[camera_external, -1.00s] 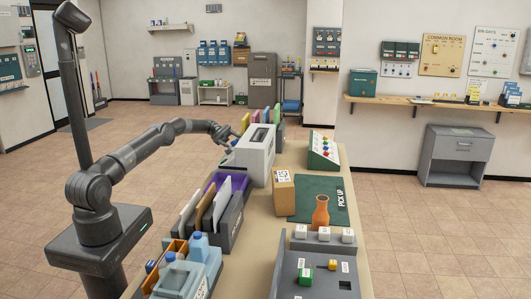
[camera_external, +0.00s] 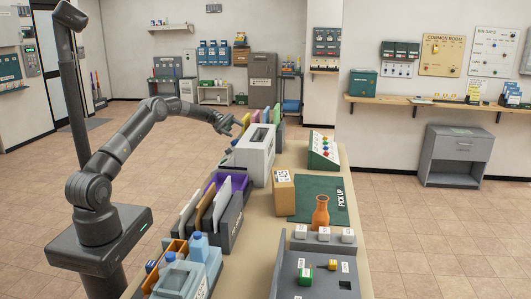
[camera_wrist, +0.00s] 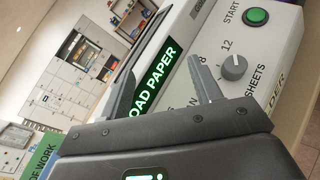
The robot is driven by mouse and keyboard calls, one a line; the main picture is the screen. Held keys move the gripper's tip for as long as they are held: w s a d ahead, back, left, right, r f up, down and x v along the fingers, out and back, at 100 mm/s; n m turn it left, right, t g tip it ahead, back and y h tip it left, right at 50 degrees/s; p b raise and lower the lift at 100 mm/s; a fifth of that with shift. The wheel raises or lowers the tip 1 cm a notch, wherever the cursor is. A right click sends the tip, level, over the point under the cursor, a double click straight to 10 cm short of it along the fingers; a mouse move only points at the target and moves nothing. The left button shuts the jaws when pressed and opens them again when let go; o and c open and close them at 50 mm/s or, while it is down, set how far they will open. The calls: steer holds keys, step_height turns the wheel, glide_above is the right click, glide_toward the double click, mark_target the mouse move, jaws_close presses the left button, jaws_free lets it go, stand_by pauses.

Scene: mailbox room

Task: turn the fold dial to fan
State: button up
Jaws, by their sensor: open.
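The white folding machine (camera_external: 255,152) stands on the table in the external view; its panel (camera_wrist: 255,50) fills the right of the wrist view. A grey dial (camera_wrist: 233,67) there has the numbers 8 and 12 and the word SHEETS beside it. No separate fold dial shows clearly; my gripper covers part of the panel. My gripper (camera_wrist: 162,62) is open and empty in front of the panel. In the external view my gripper (camera_external: 228,126) is at the machine's far left side, above the table.
A green START button (camera_wrist: 256,16) and a LOAD PAPER label (camera_wrist: 155,68) are on the machine. Upright colored folders (camera_external: 267,117) stand behind it. A purple-lined file bin (camera_external: 230,210) is nearer on the table. A cardboard box (camera_external: 284,193) stands to the right.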

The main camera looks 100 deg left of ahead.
steer(key=w+d+r, duration=0.2)
steer(key=d+r, duration=0.1)
steer(key=d, duration=0.1)
steer(key=shift+w+d, duration=0.35)
steer(key=shift+w, duration=0.05)
steer(key=shift+r, duration=0.1)
steer(key=n+t+y, duration=0.4)
steer(key=n+y, duration=1.2)
steer(key=n, duration=0.2)
glide_toward(235, 142)
steer(key=w+a, duration=0.1)
steer(key=w, duration=0.1)
steer(key=w+a, duration=0.1)
steer(key=w, duration=0.1)
steer(key=w+a+f, duration=0.1)
steer(key=w, duration=0.1)
steer(key=shift+a, duration=0.4)
steer(key=shift+c, duration=0.6)
steer(key=c, duration=0.9)
steer(key=shift+o, duration=0.2)
